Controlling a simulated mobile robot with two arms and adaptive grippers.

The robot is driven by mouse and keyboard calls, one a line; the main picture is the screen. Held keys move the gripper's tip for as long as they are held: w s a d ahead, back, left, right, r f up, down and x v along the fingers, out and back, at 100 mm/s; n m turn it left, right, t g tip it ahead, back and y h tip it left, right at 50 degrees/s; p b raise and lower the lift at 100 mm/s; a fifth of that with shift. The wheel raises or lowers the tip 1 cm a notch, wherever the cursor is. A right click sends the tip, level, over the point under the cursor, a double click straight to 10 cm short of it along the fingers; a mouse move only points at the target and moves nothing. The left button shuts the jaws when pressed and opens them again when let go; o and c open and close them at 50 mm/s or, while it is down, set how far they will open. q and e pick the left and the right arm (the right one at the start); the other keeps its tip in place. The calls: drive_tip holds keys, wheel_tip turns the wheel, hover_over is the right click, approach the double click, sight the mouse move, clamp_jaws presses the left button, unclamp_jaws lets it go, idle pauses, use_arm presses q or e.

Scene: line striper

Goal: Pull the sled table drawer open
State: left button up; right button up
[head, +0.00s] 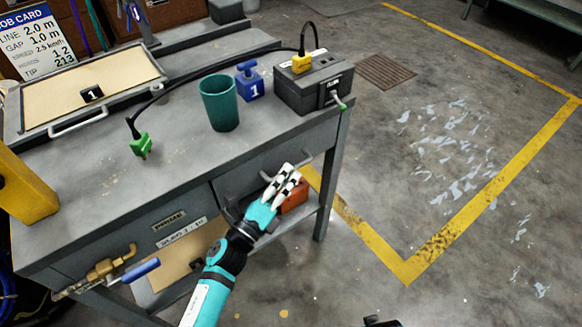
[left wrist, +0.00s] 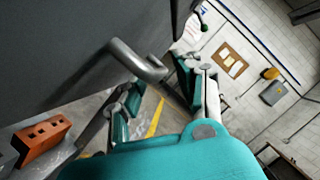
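The sled table (head: 182,158) is a grey metal bench across the left of the head view. Its drawer front (head: 236,183) is at the right of the near side and looks flush with the bench. The grey bar handle (head: 303,160) sticks out from it; the handle also shows large in the left wrist view (left wrist: 135,58). My left gripper (head: 287,174) is at the handle, fingers apart. In the left wrist view the handle's near end reaches toward the gap between the fingers (left wrist: 160,95); I cannot tell whether they touch it. My right gripper is not clearly visible.
An orange brick (left wrist: 42,143) lies below the drawer. Floor right is open.

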use_arm(q)
drive_tip(key=shift+x, duration=1.4)
drive_tip(key=shift+c, duration=0.3)
clamp_jaws()
